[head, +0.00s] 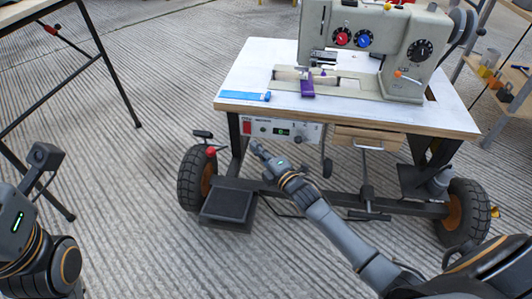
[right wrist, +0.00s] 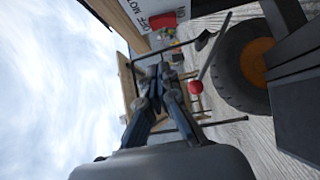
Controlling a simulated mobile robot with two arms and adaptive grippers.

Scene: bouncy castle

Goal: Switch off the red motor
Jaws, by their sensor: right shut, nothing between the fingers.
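A white control panel (head: 285,130) is fixed under the front left edge of the sewing table. It bears a red rocker switch (head: 247,128) at its left end, a small green display and a dark knob. In the right wrist view the panel (right wrist: 135,12) shows sideways at the top, with "OFF" and "MOTOR" lettering beside a partly visible red switch (right wrist: 163,19). My right gripper (head: 254,145) is shut and empty, just below the red switch in the head view; its fingers (right wrist: 156,72) also show closed in the wrist view. Part of my left arm shows at the left edge; its fingers cannot be seen.
A sewing machine (head: 385,45) stands on the white tabletop (head: 245,75), with a blue strip (head: 245,96) at the front left. A red-knobbed lever (head: 211,151), a wheel (head: 196,175) and a black pedal box (head: 229,206) are near my gripper. The left floor is mostly clear.

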